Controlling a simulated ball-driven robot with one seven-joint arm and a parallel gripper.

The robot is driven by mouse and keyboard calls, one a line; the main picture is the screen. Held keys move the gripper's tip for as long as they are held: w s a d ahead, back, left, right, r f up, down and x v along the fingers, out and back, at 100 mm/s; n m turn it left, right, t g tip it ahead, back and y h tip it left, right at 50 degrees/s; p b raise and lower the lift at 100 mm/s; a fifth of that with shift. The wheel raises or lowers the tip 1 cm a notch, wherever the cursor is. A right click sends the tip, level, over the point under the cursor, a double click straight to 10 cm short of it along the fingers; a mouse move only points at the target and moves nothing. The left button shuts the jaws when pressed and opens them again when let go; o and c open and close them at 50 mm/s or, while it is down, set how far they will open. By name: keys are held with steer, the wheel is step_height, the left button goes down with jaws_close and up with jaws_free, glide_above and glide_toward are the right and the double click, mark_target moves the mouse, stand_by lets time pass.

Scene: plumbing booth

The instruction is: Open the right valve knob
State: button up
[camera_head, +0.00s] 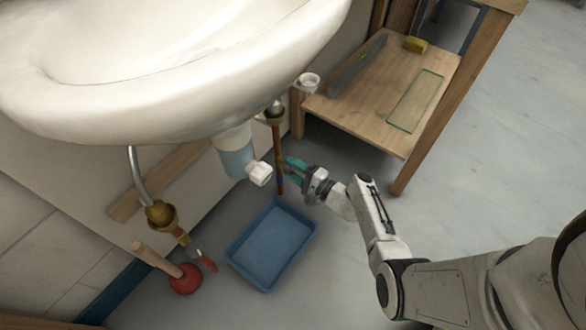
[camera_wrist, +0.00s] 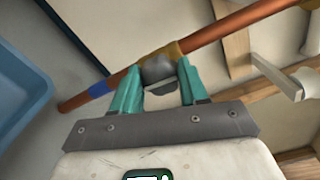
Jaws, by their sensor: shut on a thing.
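The right valve sits on an upright copper pipe (camera_head: 278,140) under the right side of the sink. In the wrist view the copper pipe (camera_wrist: 215,32) runs diagonally, with a brass valve body and a dark grey knob (camera_wrist: 157,70). My gripper (camera_head: 286,166) reaches the pipe from the right. In the wrist view its teal fingers (camera_wrist: 159,80) are on either side of the knob, shut on it. In the head view the knob is hidden by my gripper. The knob's turn angle is hard to tell.
A white sink (camera_head: 190,90) hangs above, with a white drain trap (camera_head: 258,173) left of my gripper. A blue tray (camera_head: 272,244) and a plunger (camera_head: 185,279) are on the floor. Another brass valve (camera_head: 161,213) is at left. A wooden shelf (camera_head: 365,113) stands at right.

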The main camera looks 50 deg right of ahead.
stand_by(0.3)
steer(key=o, duration=1.1)
steer(key=shift+c, duration=0.2)
steer(key=s+p, duration=0.3)
steer(key=s, duration=0.7)
steer(key=shift+s+d, duration=0.2)
steer(key=shift+s, duration=0.2)
